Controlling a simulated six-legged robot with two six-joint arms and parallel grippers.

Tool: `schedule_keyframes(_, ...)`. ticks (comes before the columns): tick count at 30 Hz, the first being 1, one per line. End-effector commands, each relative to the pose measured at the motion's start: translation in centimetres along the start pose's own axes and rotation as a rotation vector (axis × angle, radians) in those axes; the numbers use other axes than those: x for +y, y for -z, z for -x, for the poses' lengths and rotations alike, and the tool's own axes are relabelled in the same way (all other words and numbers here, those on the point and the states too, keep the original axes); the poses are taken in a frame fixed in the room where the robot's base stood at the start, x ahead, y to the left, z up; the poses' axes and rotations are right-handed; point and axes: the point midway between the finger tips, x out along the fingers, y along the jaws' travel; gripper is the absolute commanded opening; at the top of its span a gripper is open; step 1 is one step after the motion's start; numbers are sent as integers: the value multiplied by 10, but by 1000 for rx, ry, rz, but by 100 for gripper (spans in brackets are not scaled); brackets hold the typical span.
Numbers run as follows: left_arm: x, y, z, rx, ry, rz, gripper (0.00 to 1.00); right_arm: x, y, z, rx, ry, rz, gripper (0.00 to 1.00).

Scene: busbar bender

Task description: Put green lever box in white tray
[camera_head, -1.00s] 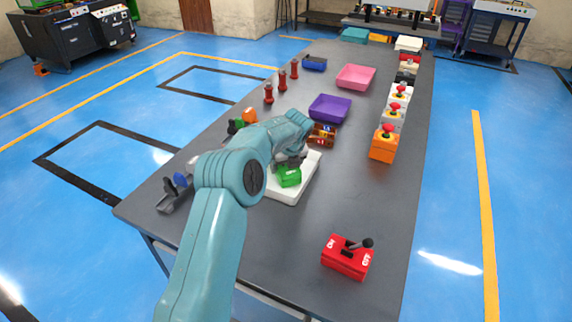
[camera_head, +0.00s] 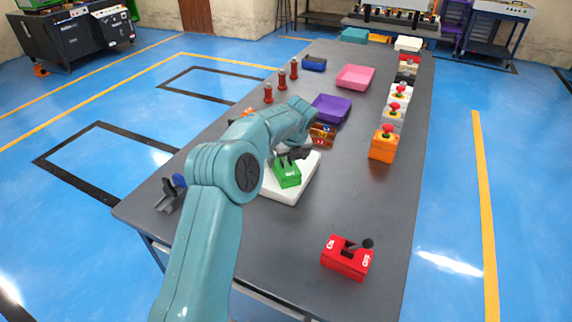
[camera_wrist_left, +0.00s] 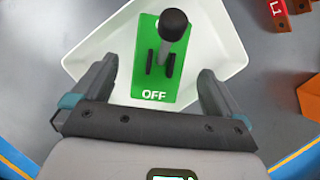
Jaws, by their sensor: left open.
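The green lever box (camera_head: 287,173) sits in the white tray (camera_head: 307,178) on the grey table. In the left wrist view the green lever box (camera_wrist_left: 153,84) shows its "OFF" label and a dark-knobbed lever, with the white tray (camera_wrist_left: 98,42) around it. My left gripper (camera_head: 291,156) is just above the box. Its fingers (camera_wrist_left: 158,84) stand apart on either side of the box in the wrist view, with gaps to it. My right gripper is not in view.
A red lever box (camera_head: 347,258) stands at the table's near right. Brown boxes (camera_head: 322,135) and a purple tray (camera_head: 331,108) lie beyond the white tray. An orange button box (camera_head: 383,147) stands to the right. The table between is clear.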

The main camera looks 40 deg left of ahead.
Motion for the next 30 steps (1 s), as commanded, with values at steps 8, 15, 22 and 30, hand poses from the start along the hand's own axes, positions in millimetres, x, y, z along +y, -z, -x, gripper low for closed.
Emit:
schedule_keyframes(8,-1,0,58,-1,2,1,100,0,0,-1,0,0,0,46)
schedule_keyframes(15,0,0,74,1,0,0,100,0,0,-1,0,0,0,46)
schedule_keyframes(22,0,0,74,1,0,1,100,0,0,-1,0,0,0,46)
schedule_keyframes(30,0,0,73,1,-1,1,100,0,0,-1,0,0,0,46)
